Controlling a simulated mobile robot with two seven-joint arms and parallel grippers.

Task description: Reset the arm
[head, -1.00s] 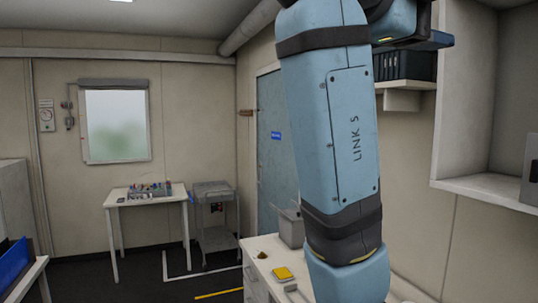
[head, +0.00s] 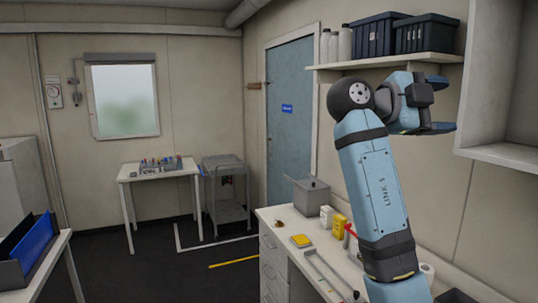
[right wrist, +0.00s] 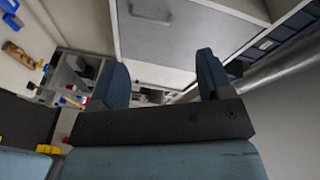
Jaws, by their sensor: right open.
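My right arm rises from the lower right of the head view, its blue link marked "LINK 5". My right gripper (head: 440,104) is at the top of the arm, pointing right, in front of the wall below the shelf with dark bins. Its two blue fingers stand apart, with nothing between them. In the right wrist view the fingers (right wrist: 163,80) are also apart and empty, with the room seen turned over behind them. My left gripper is not in view.
A white counter (head: 283,220) with drawers holds a grey bin (head: 311,196), a yellow box (head: 338,226) and a yellow item (head: 301,241). A wall shelf (head: 385,62) carries dark bins (head: 425,34). A small table (head: 131,176) and a grey cart (head: 224,160) stand farther back. The dark floor between is open.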

